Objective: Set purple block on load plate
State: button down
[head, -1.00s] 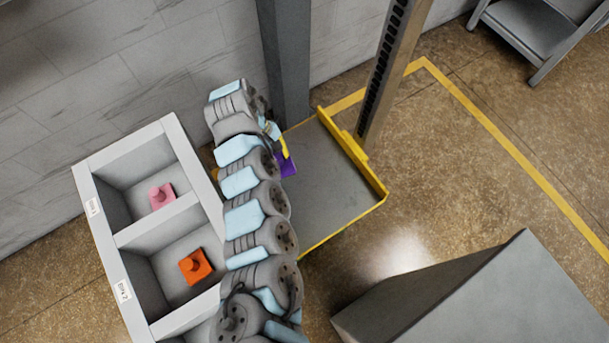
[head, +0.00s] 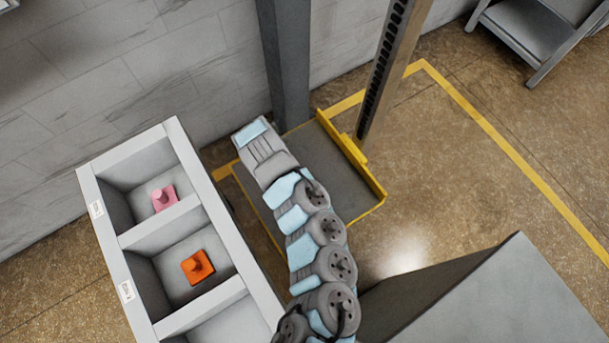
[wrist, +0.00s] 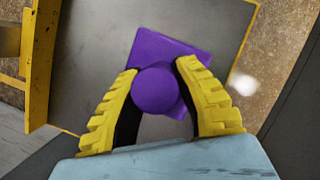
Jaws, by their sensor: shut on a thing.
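The purple block (wrist: 178,54), a square base with a round knob, is between the yellow fingers of my gripper (wrist: 157,82) in the wrist view. The fingers are shut on it at the knob. The grey load plate (wrist: 88,60) with yellow edges lies beneath the block in the wrist view. In the head view the load plate (head: 338,172) is partly covered by my arm, which hides the block and fingers. I cannot tell whether the block touches the plate.
A grey bin rack (head: 226,240) stands left of my arm, with a pink block (head: 163,198) and an orange block (head: 197,267) in separate compartments. A grey post (head: 285,60) and a slotted mast (head: 382,70) rise behind the plate. A grey slanted box (head: 460,300) is at lower right.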

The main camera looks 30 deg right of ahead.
jog(key=shift+s+f, duration=0.25)
jog(key=shift+s, duration=0.35)
jog(key=shift+w+f+b, duration=0.35)
jog(key=shift+w+b, duration=0.2)
jog(key=shift+w+f+b, duration=0.3)
jog(key=shift+w+b, duration=0.2)
jog(key=shift+w+d+f+b, duration=0.35)
jog(key=shift+w+f+b, duration=1)
jog(key=shift+w+b, duration=0.7)
jog(key=shift+w+d+f+b, duration=0.3)
jog(key=shift+w+f+b, duration=1.2)
jog(key=shift+b, duration=0.9)
jog(key=shift+w+d+f+b, duration=0.35)
jog(key=shift+w+f+b, duration=0.8)
jog(key=shift+w+b, duration=1)
jog(key=shift+s, duration=0.1)
jog(key=shift+f, duration=0.1)
